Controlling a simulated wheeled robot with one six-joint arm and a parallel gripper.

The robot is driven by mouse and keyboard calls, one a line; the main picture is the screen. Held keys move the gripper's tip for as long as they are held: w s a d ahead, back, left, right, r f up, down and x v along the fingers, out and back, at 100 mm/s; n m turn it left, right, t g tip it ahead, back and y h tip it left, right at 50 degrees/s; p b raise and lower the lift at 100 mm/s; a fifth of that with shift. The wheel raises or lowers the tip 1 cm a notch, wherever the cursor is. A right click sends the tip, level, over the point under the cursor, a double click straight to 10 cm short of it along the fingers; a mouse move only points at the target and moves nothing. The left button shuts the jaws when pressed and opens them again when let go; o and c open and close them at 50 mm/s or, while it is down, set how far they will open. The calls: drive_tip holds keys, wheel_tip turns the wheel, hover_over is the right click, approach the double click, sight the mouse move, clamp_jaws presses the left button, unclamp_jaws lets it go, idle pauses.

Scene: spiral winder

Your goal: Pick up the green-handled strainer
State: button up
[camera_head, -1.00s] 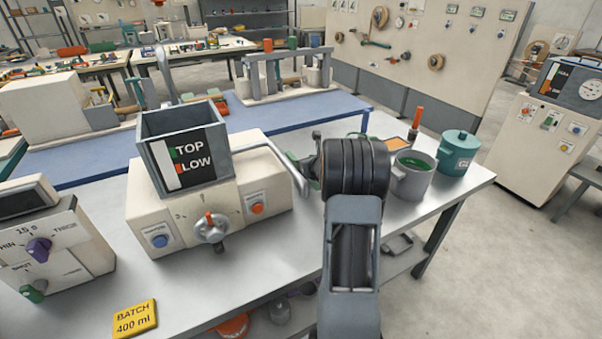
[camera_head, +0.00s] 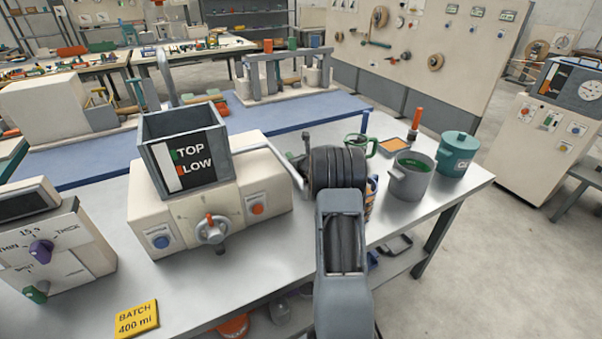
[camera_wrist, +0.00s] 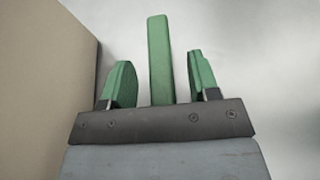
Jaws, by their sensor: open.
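In the wrist view a straight green bar (camera_wrist: 160,45), which looks like the strainer's handle, runs up between the two fingers of my gripper (camera_wrist: 160,75). My gripper is open, with a green-padded finger on each side of the bar and a visible gap on both sides. The strainer's other end is not in the wrist view. In the head view my arm hides most of the gripper and the strainer, beside the right side of the cream machine.
The cream machine (camera_head: 185,222) with a grey hopper stands close on the left; a tan wall fills the wrist view's left side.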

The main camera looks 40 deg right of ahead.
drive_tip(key=shift+c, duration=0.3)
drive_tip(key=c, duration=0.9)
drive_tip(key=shift+c, duration=0.3)
drive_tip(key=shift+r, duration=0.1)
